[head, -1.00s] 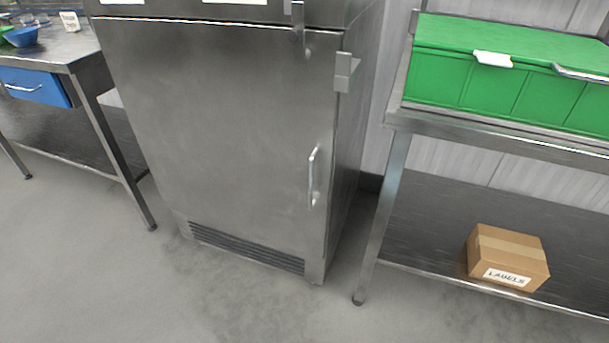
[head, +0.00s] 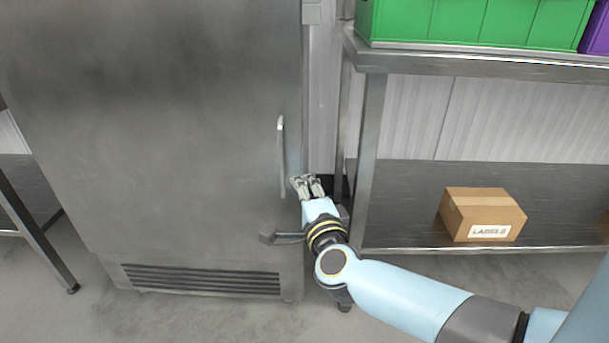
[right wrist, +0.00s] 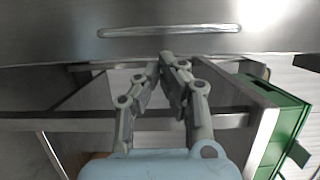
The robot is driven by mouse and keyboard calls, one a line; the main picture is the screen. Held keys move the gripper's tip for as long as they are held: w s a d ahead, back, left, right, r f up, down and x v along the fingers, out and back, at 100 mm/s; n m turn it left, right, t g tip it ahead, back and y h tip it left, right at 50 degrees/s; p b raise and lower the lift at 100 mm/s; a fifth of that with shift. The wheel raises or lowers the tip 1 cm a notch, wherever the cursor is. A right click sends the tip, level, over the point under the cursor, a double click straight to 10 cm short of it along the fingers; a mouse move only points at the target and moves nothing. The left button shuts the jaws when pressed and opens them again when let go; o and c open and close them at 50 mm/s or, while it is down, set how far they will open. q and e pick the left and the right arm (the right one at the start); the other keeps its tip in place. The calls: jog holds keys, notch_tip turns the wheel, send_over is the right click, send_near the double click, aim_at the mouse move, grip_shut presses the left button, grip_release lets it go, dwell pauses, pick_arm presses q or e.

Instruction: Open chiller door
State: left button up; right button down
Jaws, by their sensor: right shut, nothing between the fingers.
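The chiller door (head: 150,130) is a large flat steel panel on the left of the head view, and it looks shut. Its vertical bar handle (head: 281,158) is near the door's right edge. My right gripper (head: 306,179) is shut and empty, just right of the handle's lower part and apart from it. In the right wrist view, the handle (right wrist: 168,31) runs across the top, beyond the fingertips of my right gripper (right wrist: 163,62). My left gripper is not in view.
A steel rack (head: 455,58) stands right of the chiller, with green bins (head: 470,22) on top and a cardboard labels box (head: 482,213) on its lower shelf. A vent grille (head: 200,280) is below the door. A table leg (head: 38,240) stands at the left.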

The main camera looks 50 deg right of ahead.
aim_at(291, 161)
jog(key=b+x, duration=0.1)
jog(key=x, duration=0.5)
jog(key=shift+f, duration=0.1)
